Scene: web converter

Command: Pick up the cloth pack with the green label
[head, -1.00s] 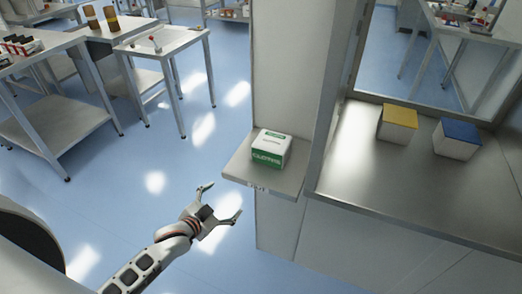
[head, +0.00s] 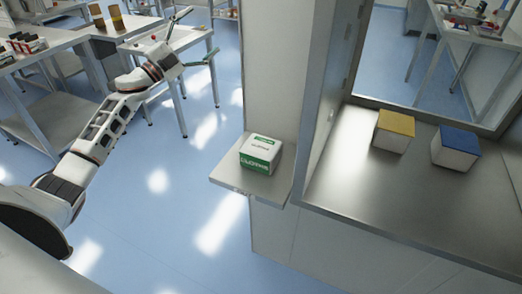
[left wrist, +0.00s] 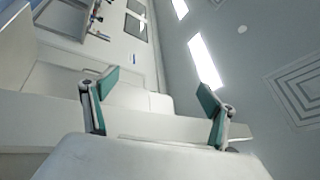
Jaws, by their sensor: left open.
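The cloth pack with the green label (head: 260,154) is a white box with a green band. It sits upright on a small grey shelf (head: 240,186) that juts out from a pale wall column. My left gripper (head: 187,38) is open and empty, raised to the upper left of the pack and well apart from it. In the left wrist view its two teal-lined fingers (left wrist: 155,105) are spread with nothing between them, and the pack does not show there. My right gripper is in neither view.
A steel counter (head: 345,175) right of the column holds a yellow-topped box (head: 394,132) and a blue-topped box (head: 456,148) below a window. Steel tables (head: 195,38) with bottles and small boxes stand at the upper left. The blue floor between is clear.

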